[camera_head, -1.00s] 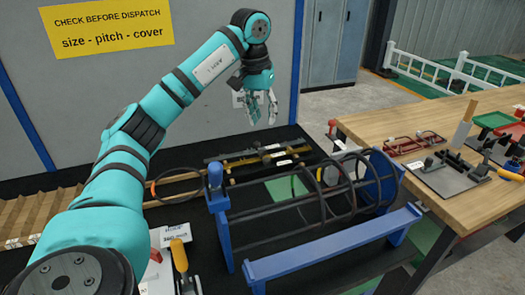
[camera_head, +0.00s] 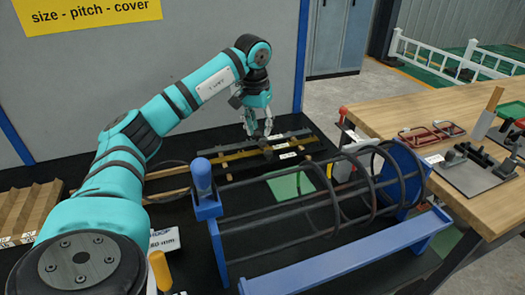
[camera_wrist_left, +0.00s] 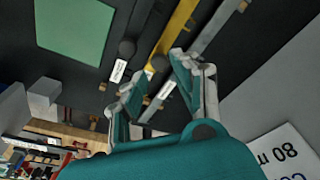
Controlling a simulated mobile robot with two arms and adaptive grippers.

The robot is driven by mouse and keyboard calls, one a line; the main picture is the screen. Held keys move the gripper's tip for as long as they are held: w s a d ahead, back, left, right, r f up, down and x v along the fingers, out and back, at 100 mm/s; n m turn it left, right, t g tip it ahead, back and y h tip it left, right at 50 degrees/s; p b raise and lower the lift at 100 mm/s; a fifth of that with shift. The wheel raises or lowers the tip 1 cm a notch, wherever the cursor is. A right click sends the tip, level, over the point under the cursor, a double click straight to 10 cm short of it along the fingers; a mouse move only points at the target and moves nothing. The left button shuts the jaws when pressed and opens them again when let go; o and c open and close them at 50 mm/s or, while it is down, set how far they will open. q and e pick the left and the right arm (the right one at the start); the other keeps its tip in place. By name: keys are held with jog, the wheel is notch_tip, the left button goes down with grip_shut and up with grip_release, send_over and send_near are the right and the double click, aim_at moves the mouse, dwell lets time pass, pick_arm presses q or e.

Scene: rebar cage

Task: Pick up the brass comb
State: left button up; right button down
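The brass comb (camera_head: 240,155) is a long yellow bar lying on the black table behind the rebar cage, among parallel grey and dark bars. It also shows in the left wrist view (camera_wrist_left: 177,30), running up from between my fingers, with a dark knob on it. My left gripper (camera_head: 259,136) hangs above the bars, close to the knob. In the left wrist view my left gripper (camera_wrist_left: 155,82) has its fingers spread on either side of the brass bar's near part. Nothing is seen gripped, and contact cannot be told. My right gripper is not in view.
The rebar cage (camera_head: 300,208) with its blue stand fills the front middle. A green square (camera_head: 290,186) lies behind its bars. A wooden bench (camera_head: 400,106) with red clamps and tools stands at right. A grey wall panel (camera_head: 120,75) rises behind the arm.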

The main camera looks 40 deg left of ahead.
aim_at(262, 142)
pick_arm(q)
jog(key=shift+w+a+f, duration=0.1)
jog(key=shift+w+f, duration=0.15)
jog(key=shift+f, duration=0.7)
jog(key=shift+w+f, duration=0.2)
jog(key=shift+f, duration=0.8)
jog(key=shift+w+a+f, duration=0.1)
jog(key=shift+w+f, duration=0.15)
jog(key=shift+f, duration=0.7)
jog(key=shift+d, duration=0.1)
jog(key=shift+c, duration=0.4)
grip_shut()
